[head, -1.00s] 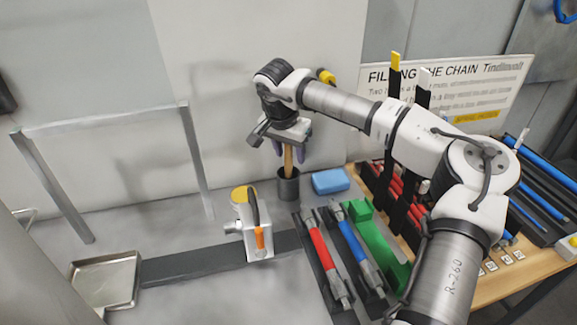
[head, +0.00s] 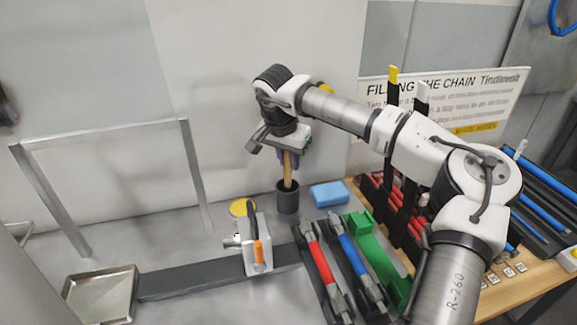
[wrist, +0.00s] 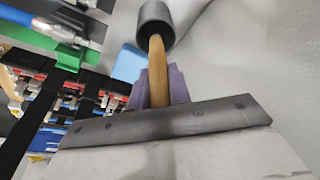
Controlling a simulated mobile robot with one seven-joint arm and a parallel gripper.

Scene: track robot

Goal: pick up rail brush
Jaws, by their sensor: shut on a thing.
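The rail brush (head: 287,167) shows as a light wooden handle standing upright out of a dark grey cup (head: 288,199). Its lower end is hidden inside the cup. My gripper (head: 287,153) is above the cup and shut on the upper part of the handle. In the wrist view the wooden handle (wrist: 158,72) runs from between the purple fingers (wrist: 157,88) into the mouth of the grey cup (wrist: 155,17).
A blue block (head: 330,193) stands close to the right of the cup. An orange-and-white device (head: 256,243) is at front left on a dark rail (head: 190,281). Red and blue tools (head: 325,268) and a green holder (head: 375,255) lie to the right. A metal tray (head: 102,292) is at far left.

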